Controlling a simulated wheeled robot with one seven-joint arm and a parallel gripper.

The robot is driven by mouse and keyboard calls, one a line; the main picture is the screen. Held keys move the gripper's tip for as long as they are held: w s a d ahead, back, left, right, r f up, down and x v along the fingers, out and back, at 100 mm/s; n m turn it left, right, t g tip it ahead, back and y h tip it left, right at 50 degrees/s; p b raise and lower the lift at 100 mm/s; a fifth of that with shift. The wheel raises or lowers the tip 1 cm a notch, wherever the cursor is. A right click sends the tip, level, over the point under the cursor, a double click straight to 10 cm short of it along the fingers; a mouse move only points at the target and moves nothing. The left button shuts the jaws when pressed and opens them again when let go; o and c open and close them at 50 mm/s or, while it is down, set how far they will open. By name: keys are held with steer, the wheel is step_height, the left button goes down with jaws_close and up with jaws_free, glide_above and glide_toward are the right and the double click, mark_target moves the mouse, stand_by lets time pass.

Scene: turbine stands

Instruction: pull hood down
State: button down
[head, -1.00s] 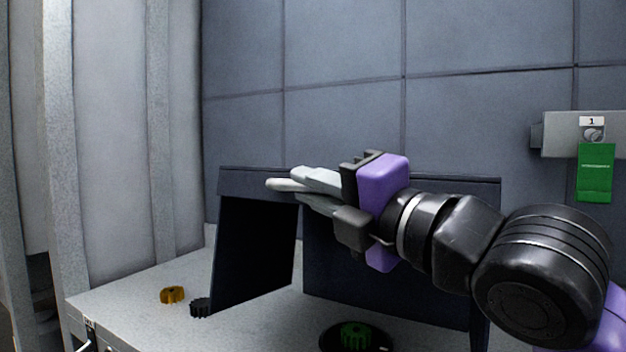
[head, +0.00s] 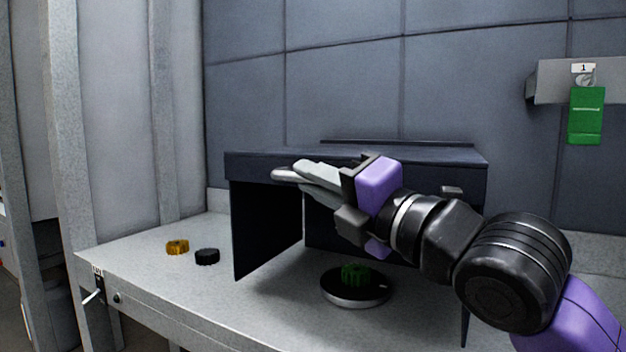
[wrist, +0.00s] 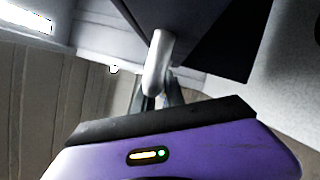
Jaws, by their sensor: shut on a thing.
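The dark hood (head: 268,215) stands over the bench, with its top panel near level and its left side panel upright. My gripper (head: 300,180) is at the hood's front upper edge, its fingers pointing left. In the wrist view the fingers (wrist: 168,92) are closed around a pale rounded bar, which I take for the hood's handle (wrist: 157,65). In the head view the fingers hide most of that handle. Under the hood a green gear (head: 355,273) sits on a round metal turntable (head: 357,291).
An orange gear (head: 177,247) and a black gear (head: 207,256) lie on the grey bench (head: 250,310), left of the hood. A grey wall box with a green tag (head: 586,115) is at the right. A tall pale post stands at the left.

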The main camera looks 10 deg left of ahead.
steer(key=shift+w+f, duration=0.15)
steer(key=shift+f, duration=0.4)
steer(key=c, duration=1.4)
jaws_free()
steer(key=shift+r, duration=0.15)
steer(key=shift+d, duration=0.15)
steer(key=v, duration=0.7)
steer(key=shift+s, duration=0.3)
steer(key=shift+d, duration=0.15)
